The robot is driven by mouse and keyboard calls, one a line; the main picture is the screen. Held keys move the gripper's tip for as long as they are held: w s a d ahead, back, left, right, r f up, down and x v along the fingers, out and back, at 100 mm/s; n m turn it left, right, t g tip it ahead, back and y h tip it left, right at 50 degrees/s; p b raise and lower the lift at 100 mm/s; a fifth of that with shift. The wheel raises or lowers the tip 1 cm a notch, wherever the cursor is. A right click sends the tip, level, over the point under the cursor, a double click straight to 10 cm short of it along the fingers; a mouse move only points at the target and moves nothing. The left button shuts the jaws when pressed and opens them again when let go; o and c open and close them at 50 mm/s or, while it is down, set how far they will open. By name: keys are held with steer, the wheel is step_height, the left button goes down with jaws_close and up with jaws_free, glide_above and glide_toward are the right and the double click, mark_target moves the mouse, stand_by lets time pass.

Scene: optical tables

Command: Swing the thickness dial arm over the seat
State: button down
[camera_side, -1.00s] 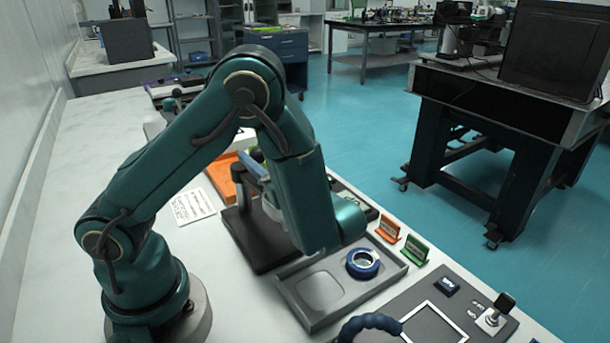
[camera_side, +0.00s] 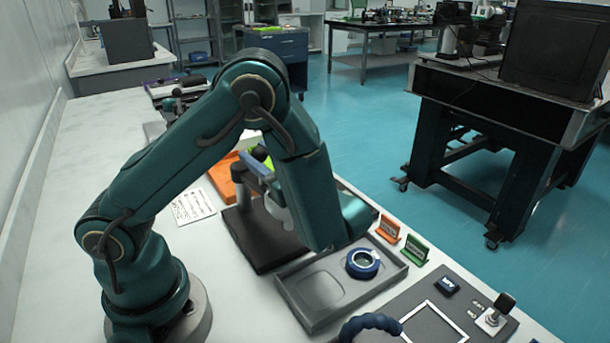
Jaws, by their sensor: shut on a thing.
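The thickness dial stand has a dark base (camera_side: 262,243) on the bench, a grey upright post (camera_side: 242,190) at its left and a blue arm (camera_side: 256,164) on top. The blue arm reaches right and passes behind my arm. A pale curved part (camera_side: 283,210) shows under it, partly covered; I cannot tell if it is the dial. My gripper's fingers are hidden behind my forearm and wrist, so their hold and contact do not show. The seat cannot be made out; it may be behind my arm.
A grey tray (camera_side: 322,323) holding a blue ring (camera_side: 362,263) lies in front. Orange (camera_side: 388,228) and green (camera_side: 414,249) label stands are at its right. A dark panel (camera_side: 455,290) is front right, an orange tray (camera_side: 222,188) behind the stand. A printed sheet (camera_side: 193,206) lies left.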

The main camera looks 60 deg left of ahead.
steer(key=shift+w+a+n+g+h, duration=0.15)
steer(key=shift+w+n+g+h, duration=0.25)
steer(key=shift+n+g, duration=0.5)
steer(key=shift+w+a+n+g+h, duration=0.2)
steer(key=shift+w+n+g, duration=0.3)
steer(key=shift+g, duration=0.75)
steer(key=shift+w+a+n+g+h, duration=0.1)
steer(key=shift+w+n+g+h, duration=0.35)
steer(key=shift+n+g, duration=0.45)
steer(key=c, duration=0.5)
jaws_free()
steer(key=shift+c, duration=0.2)
